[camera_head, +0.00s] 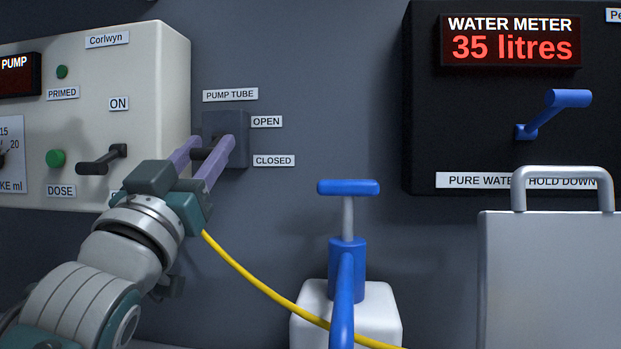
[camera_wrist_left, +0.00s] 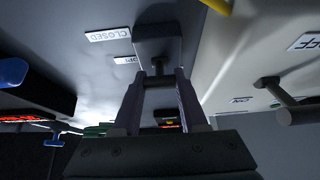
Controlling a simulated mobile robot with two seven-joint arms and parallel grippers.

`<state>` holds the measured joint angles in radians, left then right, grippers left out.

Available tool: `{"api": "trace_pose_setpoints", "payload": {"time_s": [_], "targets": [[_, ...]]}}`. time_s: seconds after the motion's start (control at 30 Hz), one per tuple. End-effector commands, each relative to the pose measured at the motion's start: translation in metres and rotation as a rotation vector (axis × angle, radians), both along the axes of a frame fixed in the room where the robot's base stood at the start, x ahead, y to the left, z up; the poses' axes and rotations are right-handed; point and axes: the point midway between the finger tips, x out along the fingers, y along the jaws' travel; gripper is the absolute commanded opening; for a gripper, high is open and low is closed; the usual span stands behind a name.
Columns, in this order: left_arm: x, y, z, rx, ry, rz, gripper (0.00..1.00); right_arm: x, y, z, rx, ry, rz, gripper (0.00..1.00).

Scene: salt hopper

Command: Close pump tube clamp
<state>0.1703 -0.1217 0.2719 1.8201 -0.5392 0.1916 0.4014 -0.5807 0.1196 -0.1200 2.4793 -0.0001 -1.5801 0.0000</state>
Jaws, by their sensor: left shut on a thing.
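The pump tube clamp is a dark grey box (camera_head: 226,122) on the wall under the PUMP TUBE label (camera_head: 230,95). The OPEN (camera_head: 266,121) and CLOSED (camera_head: 273,160) labels are at its right. My left gripper (camera_head: 208,146) reaches it from the lower left, its purple fingers on either side of the clamp's dark handle (camera_head: 199,154). In the left wrist view the gripper (camera_wrist_left: 160,78) is shut on this handle (camera_wrist_left: 158,81), just in front of the box (camera_wrist_left: 158,45). I cannot tell exactly how far the lever is turned. My right gripper is not in view.
The cream Corlwyn pump panel (camera_head: 150,60) with its dark lever (camera_head: 100,160) is close left of the gripper. A yellow tube (camera_head: 250,277) runs below.

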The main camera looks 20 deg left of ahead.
Motion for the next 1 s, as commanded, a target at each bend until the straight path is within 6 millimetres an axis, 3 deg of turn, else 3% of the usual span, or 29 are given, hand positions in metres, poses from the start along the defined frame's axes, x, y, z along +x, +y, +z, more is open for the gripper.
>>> {"api": "trace_pose_setpoints", "payload": {"time_s": [0.07,0.4,0.43,0.67,1.0], "targets": [[0.0006,0.0002,-0.0048,0.004,-0.014,0.001,0.0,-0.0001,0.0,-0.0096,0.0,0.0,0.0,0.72],[0.0007,0.0006,-0.0016,0.005,-0.019,0.001,0.0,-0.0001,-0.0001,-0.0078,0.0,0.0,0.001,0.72],[0.0007,0.0006,-0.0016,0.005,-0.019,0.001,0.46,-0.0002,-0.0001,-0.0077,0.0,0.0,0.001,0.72],[0.0004,0.0004,-0.0014,0.004,-0.021,0.001,0.71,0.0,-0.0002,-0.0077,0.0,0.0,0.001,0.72],[-0.0039,-0.0008,-0.0057,0.004,-0.02,0.001,0.72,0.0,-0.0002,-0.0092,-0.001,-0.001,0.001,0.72]]}}
